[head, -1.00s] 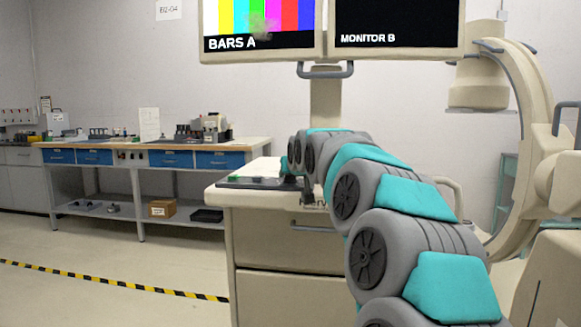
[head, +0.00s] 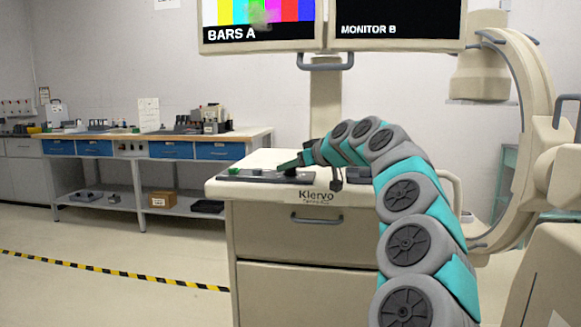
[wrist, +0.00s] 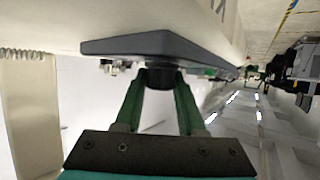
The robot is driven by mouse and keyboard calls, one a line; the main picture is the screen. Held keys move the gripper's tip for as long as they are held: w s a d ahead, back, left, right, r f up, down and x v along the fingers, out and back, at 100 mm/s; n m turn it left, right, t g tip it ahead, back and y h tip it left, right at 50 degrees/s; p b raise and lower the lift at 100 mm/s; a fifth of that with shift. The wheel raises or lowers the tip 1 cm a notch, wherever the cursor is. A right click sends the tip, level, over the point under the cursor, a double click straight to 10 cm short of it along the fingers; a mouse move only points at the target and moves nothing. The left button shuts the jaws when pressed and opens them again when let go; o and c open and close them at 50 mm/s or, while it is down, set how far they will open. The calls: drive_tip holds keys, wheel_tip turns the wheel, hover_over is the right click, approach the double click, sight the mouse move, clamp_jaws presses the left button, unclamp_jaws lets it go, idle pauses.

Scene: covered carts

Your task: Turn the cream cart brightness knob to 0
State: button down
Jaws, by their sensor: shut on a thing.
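The cream cart (head: 265,236), lettered "Klervo", stands in the middle of the head view. A dark control panel (head: 245,176) lies along its top; in the wrist view this grey panel (wrist: 200,50) crosses the upper part. A black round knob (wrist: 160,74) sticks out from the panel between my green fingers. My gripper (wrist: 160,82) is shut on this knob, one fingertip on each side. In the head view my gripper (head: 291,164) reaches the panel's right end from the right. The knob's pointer and scale cannot be read.
Two monitors hang over the cart: one shows colour bars labelled "BARS A" (head: 258,28), the other is black, labelled "MONITOR B" (head: 395,25). A cream C-shaped machine (head: 540,105) stands close on the right. A workbench (head: 145,140) and open floor lie left.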

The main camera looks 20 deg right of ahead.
drive_tip(key=shift+r+n+g+y, duration=0.15)
drive_tip(key=shift+n+g+y, duration=0.15)
drive_tip(key=shift+n+y, duration=0.65)
idle(0.3)
drive_tip(key=c, duration=0.5)
unclamp_jaws()
drive_tip(key=shift+s, duration=0.1)
drive_tip(key=b+v, duration=0.1)
drive_tip(key=v, duration=0.6)
drive_tip(key=shift+s+d+r, duration=0.1)
drive_tip(key=shift+s+d, duration=0.05)
drive_tip(key=shift+s, duration=0.1)
